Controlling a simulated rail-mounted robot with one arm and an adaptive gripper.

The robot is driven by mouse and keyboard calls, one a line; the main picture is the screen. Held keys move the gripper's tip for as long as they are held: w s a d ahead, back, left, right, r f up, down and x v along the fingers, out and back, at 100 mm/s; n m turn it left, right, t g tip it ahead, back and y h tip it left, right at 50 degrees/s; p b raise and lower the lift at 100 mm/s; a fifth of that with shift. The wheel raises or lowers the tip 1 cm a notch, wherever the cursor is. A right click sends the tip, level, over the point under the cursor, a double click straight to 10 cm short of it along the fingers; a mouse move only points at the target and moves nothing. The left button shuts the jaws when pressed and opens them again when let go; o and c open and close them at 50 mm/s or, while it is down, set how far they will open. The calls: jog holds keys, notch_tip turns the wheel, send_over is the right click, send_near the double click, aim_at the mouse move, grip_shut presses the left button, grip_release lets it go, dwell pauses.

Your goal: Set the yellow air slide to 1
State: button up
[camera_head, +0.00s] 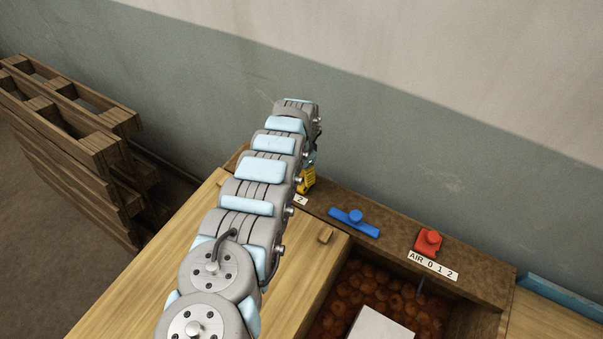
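The yellow air slide (308,179) shows in part at the right edge of my arm, on the brown ledge along the wall. My arm covers the rest of it and most of its white label (300,200), on which only a "2" is readable. The slide's setting cannot be read. My arm reaches out over the ledge, and my gripper (311,158) is almost wholly hidden behind its last links, close above the yellow slide. I cannot see its fingers, nor whether it touches the slide.
A blue slide (354,220) and a red slide (429,242) sit further right on the same ledge (390,224). A bin (350,290) of brownish round items lies in front. Wooden pallets (75,140) stand at left.

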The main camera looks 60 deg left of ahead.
grip_shut()
jog(key=shift+s+a+f+b, duration=0.2)
jog(key=shift+a+b, duration=0.15)
jog(key=shift+b, duration=0.15)
jog(key=shift+s+a+f+b, duration=0.1)
jog(key=shift+s+a+b, duration=0.05)
jog(key=shift+a+b, duration=0.3)
jog(key=shift+s+a+r+b, duration=0.2)
jog(key=shift+s+a+b, duration=0.25)
jog(key=shift+b, duration=0.15)
grip_release()
jog(key=shift+r, duration=0.15)
jog(key=shift+w+a+r, duration=0.1)
jog(key=shift+r, duration=1)
notch_tip(320, 180, up, 10)
jog(key=shift+f, duration=0.15)
